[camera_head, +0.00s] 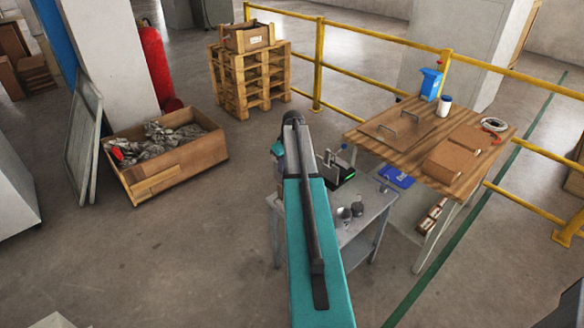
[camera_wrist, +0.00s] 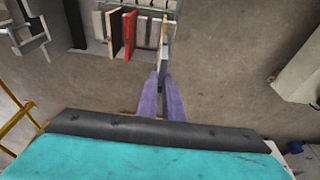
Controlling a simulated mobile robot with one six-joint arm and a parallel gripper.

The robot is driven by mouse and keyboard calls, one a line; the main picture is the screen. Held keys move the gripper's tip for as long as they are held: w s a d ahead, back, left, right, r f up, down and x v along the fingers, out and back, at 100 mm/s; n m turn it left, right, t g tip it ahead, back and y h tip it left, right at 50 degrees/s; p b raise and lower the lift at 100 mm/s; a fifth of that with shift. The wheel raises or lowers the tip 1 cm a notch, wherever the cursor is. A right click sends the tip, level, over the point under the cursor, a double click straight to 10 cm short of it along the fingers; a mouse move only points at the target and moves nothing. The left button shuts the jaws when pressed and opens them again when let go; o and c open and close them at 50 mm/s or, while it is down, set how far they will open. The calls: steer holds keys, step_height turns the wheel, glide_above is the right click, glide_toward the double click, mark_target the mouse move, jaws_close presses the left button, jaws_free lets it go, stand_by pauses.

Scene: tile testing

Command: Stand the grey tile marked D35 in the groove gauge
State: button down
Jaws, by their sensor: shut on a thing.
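In the wrist view my gripper (camera_wrist: 160,80) has two purple fingers, shut on a thin tile (camera_wrist: 164,48) seen nearly edge-on. Its face and any D35 marking cannot be read. The held tile stands at the right end of a rack (camera_wrist: 98,22) with several upright tiles, one of them red; whether it is clear of the rack I cannot tell. In the head view my arm hides my gripper and the tile. I cannot clearly make out the groove gauge in either view.
A small grey table (camera_head: 362,222) carries a dark device (camera_head: 338,178) and small grey cups (camera_head: 350,212). A crate (camera_head: 165,177) and yellow railing (camera_head: 385,39) stand farther off. Open floor lies left.

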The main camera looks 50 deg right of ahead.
steer(key=w+a+r, duration=0.2)
steer(key=a+r, duration=0.1)
steer(key=a, duration=0.6)
steer(key=w+a+r, duration=0.1)
steer(key=a+r, duration=0.2)
steer(key=a, duration=0.6)
steer(key=w+a+r, duration=0.2)
steer(key=a+r, duration=0.1)
steer(key=a, duration=0.6)
steer(key=s+a+r, duration=0.2)
steer(key=a, duration=0.6)
steer(key=s+a+r+b, duration=0.1)
steer(key=s+a+r, duration=0.1)
steer(key=a, duration=0.6)
steer(key=s+a+r, duration=0.2)
steer(key=a+r, duration=0.1)
steer(key=a, duration=0.5)
steer(key=shift+a+n+b, duration=0.35)
steer(key=shift+a+n, duration=0.05)
